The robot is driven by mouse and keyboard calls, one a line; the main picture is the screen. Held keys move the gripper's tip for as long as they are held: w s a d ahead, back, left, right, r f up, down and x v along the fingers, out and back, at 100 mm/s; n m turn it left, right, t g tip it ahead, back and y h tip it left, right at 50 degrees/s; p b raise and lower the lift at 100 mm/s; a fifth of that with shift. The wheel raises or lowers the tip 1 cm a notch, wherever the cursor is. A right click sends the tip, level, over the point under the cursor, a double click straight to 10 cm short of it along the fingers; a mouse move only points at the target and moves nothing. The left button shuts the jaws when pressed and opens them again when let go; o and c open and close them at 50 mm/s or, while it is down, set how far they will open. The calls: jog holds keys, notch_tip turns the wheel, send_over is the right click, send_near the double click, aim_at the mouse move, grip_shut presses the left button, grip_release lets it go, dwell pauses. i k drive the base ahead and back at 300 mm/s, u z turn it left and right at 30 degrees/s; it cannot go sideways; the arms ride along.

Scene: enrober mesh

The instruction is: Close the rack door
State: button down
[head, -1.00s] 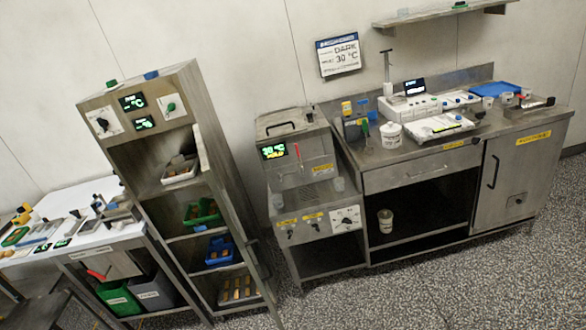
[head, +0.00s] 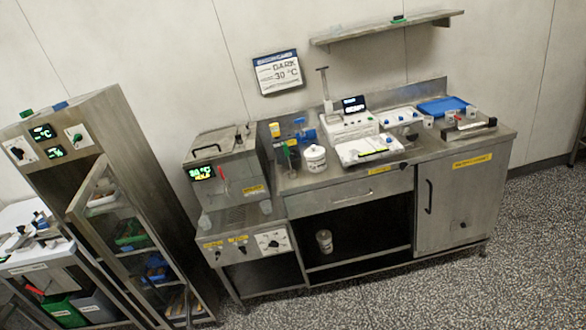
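The rack (head: 140,135) is a tall metal cabinet at the left of the head view, tilted in the picture. Its door (head: 76,213) is a framed panel, apparently see-through, that stands out from the rack front and is not flush with it. It seems to join the rack at the opening's right side. Green and blue trays (head: 130,238) show behind or through it on the shelves. I cannot make out a door handle. My gripper is not in view, and nothing touches the door.
A white-topped table (head: 30,262) with bins below stands left of the rack. A metal machine (head: 225,170) and a workbench (head: 345,182) stand to the right. Speckled floor (head: 420,300) is free in front of the bench.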

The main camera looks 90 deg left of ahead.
aim_at(75, 210)
jog(key=i, duration=0.75)
jog(key=u, duration=3.95)
jog(key=i, duration=0.5)
jog(key=z, duration=0.2)
jog(key=k, duration=0.5)
jog(key=u, duration=0.1)
